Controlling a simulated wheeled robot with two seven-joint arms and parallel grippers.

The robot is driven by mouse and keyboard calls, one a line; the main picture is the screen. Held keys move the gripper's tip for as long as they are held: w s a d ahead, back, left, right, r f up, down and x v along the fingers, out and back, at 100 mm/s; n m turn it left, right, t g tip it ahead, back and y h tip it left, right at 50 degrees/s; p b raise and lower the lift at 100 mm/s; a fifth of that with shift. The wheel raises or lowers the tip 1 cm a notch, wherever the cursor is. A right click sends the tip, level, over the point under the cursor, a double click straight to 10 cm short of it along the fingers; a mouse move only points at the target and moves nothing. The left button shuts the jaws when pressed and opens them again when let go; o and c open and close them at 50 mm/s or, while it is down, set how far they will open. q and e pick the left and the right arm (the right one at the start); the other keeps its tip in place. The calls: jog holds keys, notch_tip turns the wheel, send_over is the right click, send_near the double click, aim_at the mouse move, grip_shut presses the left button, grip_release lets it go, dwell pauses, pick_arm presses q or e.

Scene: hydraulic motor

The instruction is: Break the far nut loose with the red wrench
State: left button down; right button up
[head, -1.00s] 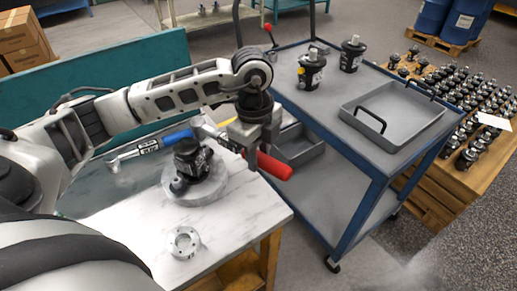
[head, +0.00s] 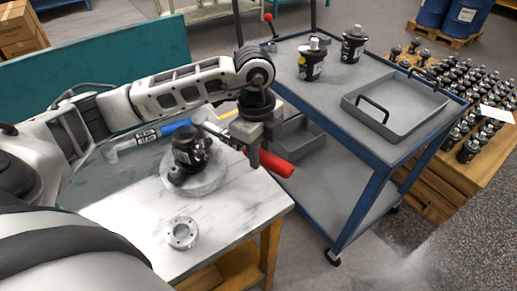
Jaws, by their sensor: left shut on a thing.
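My left gripper (head: 258,148) points down over the right side of the workbench and is shut on the red-handled wrench. The red wrench (head: 274,165) sticks out to the right past the gripper, and its head end reaches left toward the motor. A black hydraulic motor (head: 190,150) stands on a round grey-white base (head: 205,183) on the bench, left of the gripper. The far nut cannot be made out, and I cannot tell whether the wrench head is seated on it. My right gripper is not in view.
A round metal flange (head: 182,233) lies on the front of the bench (head: 232,222). The blue cart (head: 365,145) beside it holds a grey tray (head: 395,132) and two black motors (head: 311,64).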

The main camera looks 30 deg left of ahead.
pick_arm(q)
jog(key=shift+d+f, duration=0.15)
jog(key=shift+f, duration=0.05)
dwell(0.6)
jog(key=shift+f+b, duration=0.5)
jog(key=shift+f, duration=0.05)
dwell(0.3)
jog(key=shift+s+d+f+b, duration=0.15)
jog(key=shift+f+b, duration=0.25)
jog(key=shift+f, duration=0.25)
dwell(0.4)
jog(key=shift+w+n, duration=1.1)
jog(key=shift+w, duration=0.7)
jog(key=shift+w, duration=0.15)
jog(key=shift+w+a+n, duration=0.3)
jog(key=shift+w+n, duration=0.3)
jog(key=shift+w, duration=0.25)
jog(key=shift+w+a+n, duration=0.3)
jog(key=shift+w+n, duration=0.3)
jog(key=shift+w, duration=0.2)
jog(key=shift+w, duration=0.1)
